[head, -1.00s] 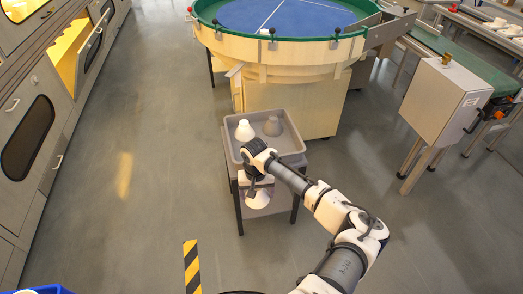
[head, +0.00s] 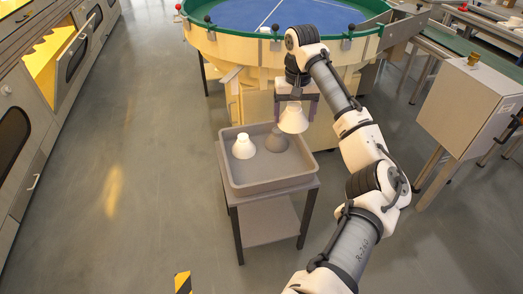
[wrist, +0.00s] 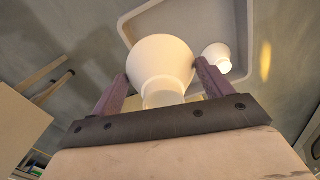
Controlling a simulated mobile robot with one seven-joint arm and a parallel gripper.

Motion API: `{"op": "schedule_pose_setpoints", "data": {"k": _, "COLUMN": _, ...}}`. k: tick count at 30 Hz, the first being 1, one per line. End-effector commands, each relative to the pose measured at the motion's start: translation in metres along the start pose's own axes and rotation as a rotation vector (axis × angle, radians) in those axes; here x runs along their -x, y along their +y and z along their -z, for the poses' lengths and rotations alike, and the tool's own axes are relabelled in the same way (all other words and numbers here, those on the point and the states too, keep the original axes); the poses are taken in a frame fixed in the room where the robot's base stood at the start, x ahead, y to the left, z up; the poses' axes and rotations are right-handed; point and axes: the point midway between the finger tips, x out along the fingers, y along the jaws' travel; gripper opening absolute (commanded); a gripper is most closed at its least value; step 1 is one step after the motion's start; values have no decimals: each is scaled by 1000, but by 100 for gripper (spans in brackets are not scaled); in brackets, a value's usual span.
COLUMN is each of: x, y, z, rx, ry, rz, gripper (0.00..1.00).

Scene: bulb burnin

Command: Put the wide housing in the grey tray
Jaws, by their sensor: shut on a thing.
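My gripper (head: 296,108) is shut on a white, flared wide housing (head: 293,119), its wide end facing down. It holds the housing in the air above the back right part of the grey tray (head: 270,182). In the wrist view the housing (wrist: 160,60) sits between both fingers and covers part of the tray (wrist: 130,28). A smaller white housing (head: 244,147) stands inside the tray at the left.
The tray sits on a small stand with a bare lower shelf (head: 268,218). A round table with a blue top (head: 240,14) stands close behind. A grey cabinet (head: 470,105) is at the right. The tray's front and right floor is clear.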

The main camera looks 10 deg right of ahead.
Motion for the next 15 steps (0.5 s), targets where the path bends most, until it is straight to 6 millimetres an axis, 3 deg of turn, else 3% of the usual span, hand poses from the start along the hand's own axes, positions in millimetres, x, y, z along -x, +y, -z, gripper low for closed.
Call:
{"op": "schedule_pose_setpoints", "data": {"k": 5, "x": -13, "y": 0, "z": 0, "rx": -1, "ry": 0, "rz": 1, "gripper": 52}}
{"op": "schedule_pose_setpoints", "data": {"k": 15, "x": -102, "y": 1, "z": -1, "rx": -2, "ry": -2, "rz": -2, "gripper": 52}}
